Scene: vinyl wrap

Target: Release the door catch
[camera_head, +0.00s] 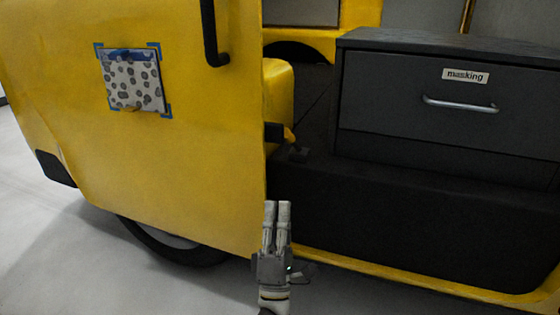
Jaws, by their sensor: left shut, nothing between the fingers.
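A yellow vehicle door (190,180) stands at the left, its right edge beside a dark opening. A small black part (274,132) sticks out at that edge, with a yellow piece at its right end. A low dark fitting (298,154) lies on the floor of the opening just beyond; I cannot tell which of these is the door catch. My left gripper (277,204) points up at the bottom middle, in front of the door's lower right corner. Its fingers are shut and empty, and appear below both parts. My right gripper is not in view.
A dark grey drawer unit (390,80) labelled "masking" stands in the opening at right. A black sill face (400,215) and yellow lower edge (400,275) run below it. A black handle (212,40) and a spotted, blue-cornered panel (133,82) are on the door. Grey floor is clear at lower left.

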